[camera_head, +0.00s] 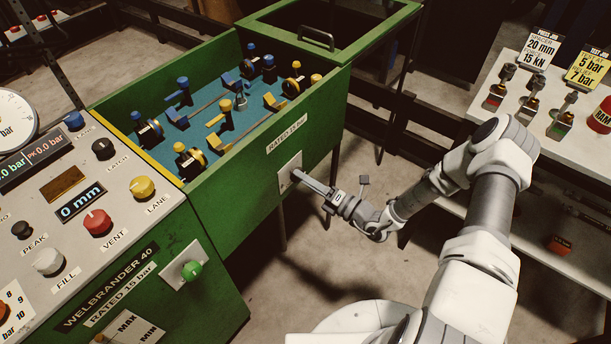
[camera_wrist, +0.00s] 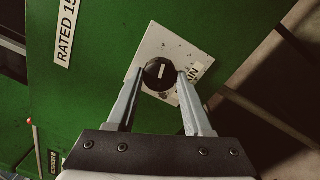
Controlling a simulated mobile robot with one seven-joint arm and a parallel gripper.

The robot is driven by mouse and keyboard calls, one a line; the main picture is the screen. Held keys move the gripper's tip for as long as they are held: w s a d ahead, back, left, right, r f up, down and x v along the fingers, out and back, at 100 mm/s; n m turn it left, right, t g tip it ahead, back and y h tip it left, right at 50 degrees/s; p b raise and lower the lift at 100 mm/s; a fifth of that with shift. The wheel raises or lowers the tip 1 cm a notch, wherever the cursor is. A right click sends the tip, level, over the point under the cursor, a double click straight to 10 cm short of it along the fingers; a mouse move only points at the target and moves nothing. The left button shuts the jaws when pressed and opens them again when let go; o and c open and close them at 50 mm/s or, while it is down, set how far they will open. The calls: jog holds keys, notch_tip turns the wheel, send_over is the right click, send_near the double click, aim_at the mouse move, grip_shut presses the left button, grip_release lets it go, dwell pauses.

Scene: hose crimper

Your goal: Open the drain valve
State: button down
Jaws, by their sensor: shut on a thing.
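The drain valve is a round black knob (camera_wrist: 159,82) with a short white mark running roughly up and down in the wrist view. It sits on a white plate (camera_wrist: 159,42) with partly hidden lettering ending in "IN". The plate also shows on the green tank's side in the head view (camera_head: 290,163). My gripper (camera_wrist: 160,74) reaches the knob with one finger at its left and one at its right, shut on it. In the head view my gripper (camera_head: 296,175) hides the knob.
The green tank (camera_head: 262,170) holds fittings in a blue bed. Open floor lies below my arm.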

jog(key=shift+m+p, duration=0.35)
jog(key=shift+m, duration=0.95)
jog(key=shift+s+m, duration=0.1)
jog(key=shift+m, duration=0.2)
jog(key=shift+c, duration=1.5)
grip_release()
jog(key=p+v, duration=0.1)
jog(key=v, duration=1.6)
jog(key=shift+s, duration=0.25)
jog(key=shift+f, duration=0.1)
